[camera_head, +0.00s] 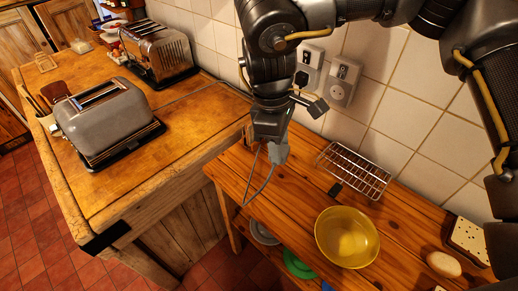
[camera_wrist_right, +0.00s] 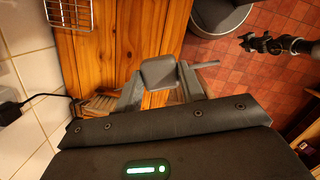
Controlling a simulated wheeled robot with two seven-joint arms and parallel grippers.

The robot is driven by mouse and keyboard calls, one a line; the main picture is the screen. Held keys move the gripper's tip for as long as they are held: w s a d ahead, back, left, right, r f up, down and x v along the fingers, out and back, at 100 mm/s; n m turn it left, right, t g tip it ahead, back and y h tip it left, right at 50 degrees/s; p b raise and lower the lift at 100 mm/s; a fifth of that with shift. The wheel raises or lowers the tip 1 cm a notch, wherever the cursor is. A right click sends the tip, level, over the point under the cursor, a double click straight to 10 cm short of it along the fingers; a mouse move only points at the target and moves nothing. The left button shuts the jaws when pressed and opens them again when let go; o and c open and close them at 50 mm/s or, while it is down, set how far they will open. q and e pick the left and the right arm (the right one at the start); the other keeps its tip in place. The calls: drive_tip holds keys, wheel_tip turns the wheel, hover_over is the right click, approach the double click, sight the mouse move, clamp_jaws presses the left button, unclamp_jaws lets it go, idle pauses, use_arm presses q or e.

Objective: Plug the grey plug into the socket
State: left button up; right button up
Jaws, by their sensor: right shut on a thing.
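The grey plug (camera_head: 278,153) is in my right gripper (camera_head: 270,136), which is shut on it. In the right wrist view the plug (camera_wrist_right: 160,73) sits between the two fingers (camera_wrist_right: 160,92). A grey cord hangs from it in the head view. The plug is over the pine shelf, below and apart from the wall sockets. The right socket (camera_head: 343,82) on the tiles has nothing in it; the left socket (camera_head: 309,62) holds a black plug (camera_head: 301,79). A dark jointed part, probably my left gripper (camera_wrist_right: 270,44), shows over the floor in the right wrist view; its jaws are unclear.
On the pine shelf (camera_head: 290,205) are a wire rack (camera_head: 354,170), a yellow bowl (camera_head: 347,238) and a potato-like item (camera_head: 443,264). A grey toaster (camera_head: 108,120) and a steel toaster (camera_head: 158,50) stand on the wooden counter (camera_head: 190,115). The tiled wall is close behind the gripper.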

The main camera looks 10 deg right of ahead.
drive_tip(key=shift+s+d+r+m, duration=0.5)
drive_tip(key=shift+d+r+m, duration=0.2)
drive_tip(key=shift+r, duration=0.1)
drive_tip(key=shift+s+d+r+m, duration=0.45)
drive_tip(key=shift+d+r+m, duration=0.2)
drive_tip(key=shift+r, duration=0.1)
drive_tip(key=shift+a, duration=0.1)
drive_tip(key=w+a+m, duration=0.4)
drive_tip(key=w+a, duration=0.4)
drive_tip(key=a, duration=0.3)
drive_tip(key=shift+w+a+g+y, duration=0.25)
drive_tip(key=shift+w+g+y, duration=0.1)
drive_tip(key=shift+g+y, duration=0.05)
drive_tip(key=s+d+f+n+t, duration=0.2)
drive_tip(key=d+f+n, duration=0.4)
drive_tip(key=n, duration=1.1)
drive_tip(key=shift+s+f+h, duration=0.4)
drive_tip(key=shift+s+f, duration=0.25)
drive_tip(key=shift+f, duration=1.75)
